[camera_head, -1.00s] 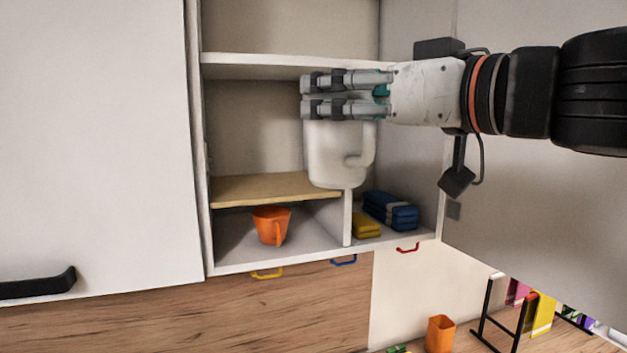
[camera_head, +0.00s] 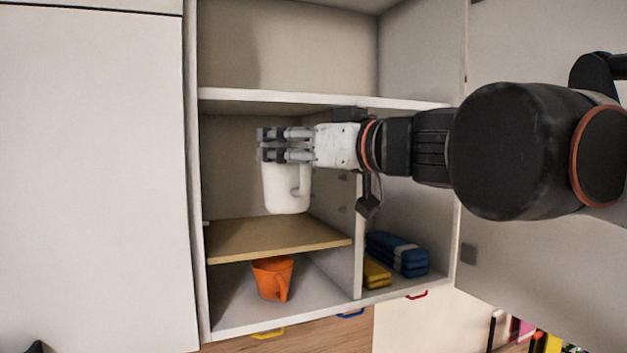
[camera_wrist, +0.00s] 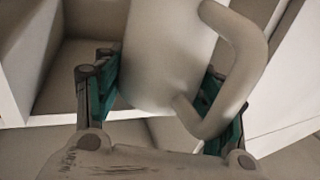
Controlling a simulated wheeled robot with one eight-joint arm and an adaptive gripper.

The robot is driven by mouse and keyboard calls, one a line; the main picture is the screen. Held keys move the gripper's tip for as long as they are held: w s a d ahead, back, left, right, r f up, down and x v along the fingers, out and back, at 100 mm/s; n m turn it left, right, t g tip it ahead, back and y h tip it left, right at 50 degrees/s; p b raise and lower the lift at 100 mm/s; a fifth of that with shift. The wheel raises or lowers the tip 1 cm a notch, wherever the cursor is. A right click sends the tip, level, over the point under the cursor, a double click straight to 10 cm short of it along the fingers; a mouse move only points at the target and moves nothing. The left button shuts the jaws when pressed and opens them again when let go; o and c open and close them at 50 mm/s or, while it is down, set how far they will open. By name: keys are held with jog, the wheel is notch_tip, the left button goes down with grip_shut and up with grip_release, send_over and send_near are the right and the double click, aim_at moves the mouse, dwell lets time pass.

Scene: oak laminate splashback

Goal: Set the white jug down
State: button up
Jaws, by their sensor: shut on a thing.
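The white jug (camera_head: 284,192) is upright inside the open cabinet, in the left compartment above the wooden shelf (camera_head: 275,238). Its base appears close to the shelf board; I cannot tell whether they touch. My gripper (camera_head: 270,145) reaches in from the right and is shut on the jug's upper part. In the wrist view the jug (camera_wrist: 165,50) sits between the two fingers, with its handle at the right. The gripper hides the jug's rim in the head view.
An orange cup (camera_head: 271,277) stands below the wooden shelf. Blue bundles (camera_head: 397,252) and a yellow one (camera_head: 376,273) lie right of the upright divider (camera_head: 357,235). A white shelf (camera_head: 310,98) runs close above my gripper. The wooden shelf around the jug is clear.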

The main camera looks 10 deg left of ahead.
jog(key=w+a+p, duration=0.1)
jog(key=w+a, duration=0.4)
jog(key=w, duration=0.3)
notch_tip(320, 180, down, 7)
jog(key=p, duration=0.1)
jog(key=shift+s+d, duration=0.2)
jog(key=shift+d, duration=0.05)
jog(key=shift+f, duration=0.15)
jog(key=o, duration=1.8)
